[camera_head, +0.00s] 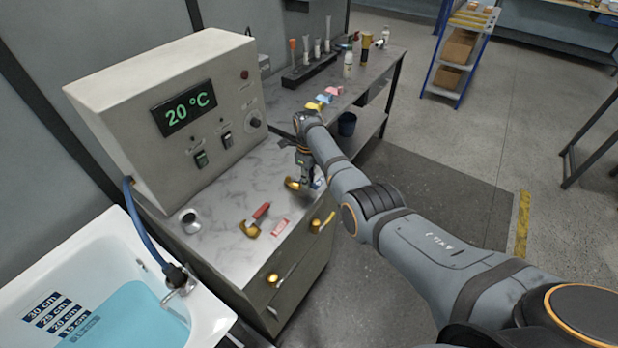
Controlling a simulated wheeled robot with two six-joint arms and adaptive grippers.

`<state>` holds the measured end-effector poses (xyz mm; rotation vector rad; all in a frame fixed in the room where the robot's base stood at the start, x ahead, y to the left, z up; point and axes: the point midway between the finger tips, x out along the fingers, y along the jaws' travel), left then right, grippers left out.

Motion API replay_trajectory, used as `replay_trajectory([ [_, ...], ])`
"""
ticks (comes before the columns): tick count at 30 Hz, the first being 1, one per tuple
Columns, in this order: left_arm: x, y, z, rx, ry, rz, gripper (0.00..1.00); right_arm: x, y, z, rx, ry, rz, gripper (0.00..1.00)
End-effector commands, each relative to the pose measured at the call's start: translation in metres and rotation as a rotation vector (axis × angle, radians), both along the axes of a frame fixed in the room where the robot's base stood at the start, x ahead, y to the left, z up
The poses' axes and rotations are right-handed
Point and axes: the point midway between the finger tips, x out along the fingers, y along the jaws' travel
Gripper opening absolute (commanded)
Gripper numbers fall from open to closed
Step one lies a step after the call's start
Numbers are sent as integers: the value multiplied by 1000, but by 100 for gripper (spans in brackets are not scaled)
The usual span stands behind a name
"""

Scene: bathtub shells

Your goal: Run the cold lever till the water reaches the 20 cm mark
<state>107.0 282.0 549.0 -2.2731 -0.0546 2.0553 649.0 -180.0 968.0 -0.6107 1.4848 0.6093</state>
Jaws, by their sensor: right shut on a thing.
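My right gripper (304,177) reaches in over the marble counter and is shut on the cold lever, whose brass base (291,184) shows beside the fingers; its handle is mostly hidden. A blue label (318,183) lies next to it. The hot lever (258,217), with a red handle and brass base, stands untouched to the left, by a red label (280,227). The white tub (98,232) at lower left holds blue water (130,318). Its depth marks (62,316) run from 30 cm downward; the waterline appears near the 15 cm mark. My left gripper is out of view.
A grey control box (185,105) with a green display reading 20 °C stands behind the levers. A blue hose (145,230) runs to the spout (178,277) at the tub's rim. A side bench (350,88) with bottles stands beyond my right arm.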

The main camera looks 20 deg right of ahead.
Motion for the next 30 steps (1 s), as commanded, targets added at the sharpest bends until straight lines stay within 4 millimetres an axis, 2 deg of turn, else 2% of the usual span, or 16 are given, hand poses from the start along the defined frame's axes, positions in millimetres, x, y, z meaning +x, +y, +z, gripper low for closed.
replay_trajectory([
  [9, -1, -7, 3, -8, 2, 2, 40, 1, 1, 0, 3, -2, -105, 0],
  [25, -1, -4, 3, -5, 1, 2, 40, 1, 2, 0, 4, -2, -124, 0],
  [26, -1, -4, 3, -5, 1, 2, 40, 1, 2, 0, 3, -1, -124, 22],
  [30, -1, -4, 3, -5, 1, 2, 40, 1, 1, 0, 3, -2, -123, 41],
])
